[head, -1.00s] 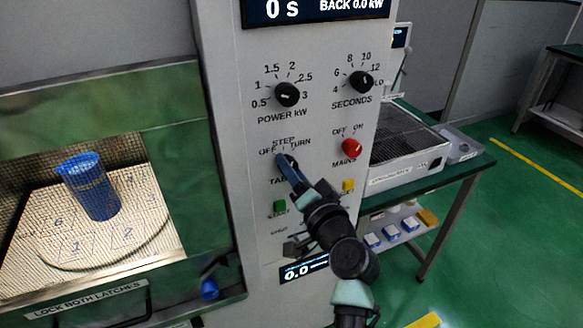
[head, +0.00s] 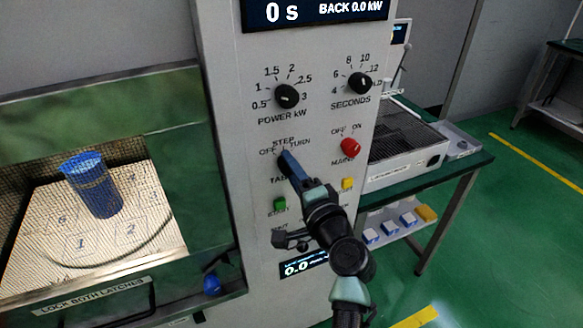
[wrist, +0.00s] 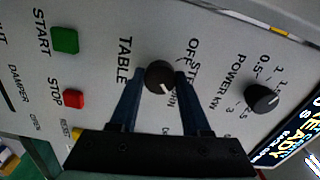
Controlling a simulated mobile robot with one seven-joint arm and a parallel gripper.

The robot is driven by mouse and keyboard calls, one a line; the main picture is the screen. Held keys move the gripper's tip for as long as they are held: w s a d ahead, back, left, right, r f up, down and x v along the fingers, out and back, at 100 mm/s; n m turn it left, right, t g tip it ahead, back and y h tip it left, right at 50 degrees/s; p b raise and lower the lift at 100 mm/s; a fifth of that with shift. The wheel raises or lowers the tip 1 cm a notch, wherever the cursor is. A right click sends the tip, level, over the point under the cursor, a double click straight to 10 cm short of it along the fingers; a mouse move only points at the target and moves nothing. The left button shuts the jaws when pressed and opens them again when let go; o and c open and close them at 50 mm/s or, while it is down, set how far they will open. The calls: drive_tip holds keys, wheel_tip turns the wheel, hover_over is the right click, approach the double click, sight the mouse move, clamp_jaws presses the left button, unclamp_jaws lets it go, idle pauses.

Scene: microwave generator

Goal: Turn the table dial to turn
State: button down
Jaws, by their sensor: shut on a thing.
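The black table dial (wrist: 159,76) sits beside the word TABLE on the grey panel. In the wrist view the blue fingers of my gripper (wrist: 161,75) stand on either side of it and are shut on it. The dial's white mark points down and right in that view, toward the partly hidden TURN label. In the head view my gripper (head: 284,160) reaches the panel below the OFF, STEP and TURN labels and hides most of the dial.
The power dial (head: 287,96) and seconds dial (head: 360,83) are above. The red mains knob (head: 350,147) is to the right. The green start button (head: 280,204) and yellow button (head: 348,184) are below. A blue cup (head: 92,186) stands inside the chamber at left.

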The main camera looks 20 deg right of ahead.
idle(0.3)
drive_tip(key=shift+c, duration=1.8)
unclamp_jaws()
drive_tip(key=shift+s, duration=0.1)
drive_tip(key=s+b, duration=0.1)
drive_tip(key=s, duration=1.2)
drive_tip(key=shift+d+b, duration=0.2)
drive_tip(key=shift+b, duration=0.15)
drive_tip(key=shift+w, duration=0.1)
